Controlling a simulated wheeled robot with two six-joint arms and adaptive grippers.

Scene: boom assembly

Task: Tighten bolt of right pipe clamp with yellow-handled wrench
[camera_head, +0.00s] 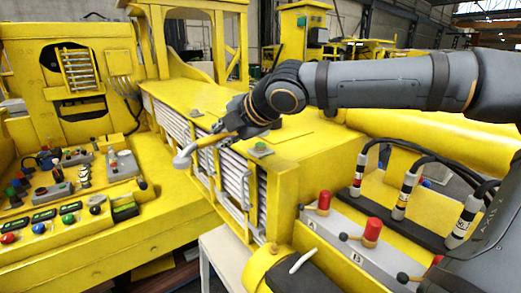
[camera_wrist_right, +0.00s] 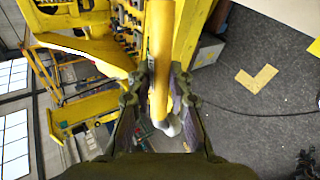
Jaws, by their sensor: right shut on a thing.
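My right gripper (camera_head: 236,124) reaches in from the right above the yellow machine. It is shut on the yellow-handled wrench (camera_head: 207,142), whose pale metal head (camera_head: 183,159) hangs at the lower left, in front of the slatted side. In the right wrist view, the two fingers of the right gripper (camera_wrist_right: 160,78) press on both sides of the yellow handle (camera_wrist_right: 160,50), and a grey metal end shows lower down (camera_wrist_right: 171,126). I cannot make out the right pipe clamp or its bolt with certainty. My left gripper is not in view.
The slatted radiator side (camera_head: 236,180) of the machine lies below the wrench. A control panel (camera_head: 70,195) with coloured buttons stands at the left. Red-topped levers (camera_head: 371,230) and black hoses (camera_head: 403,190) stand at the lower right, below my arm.

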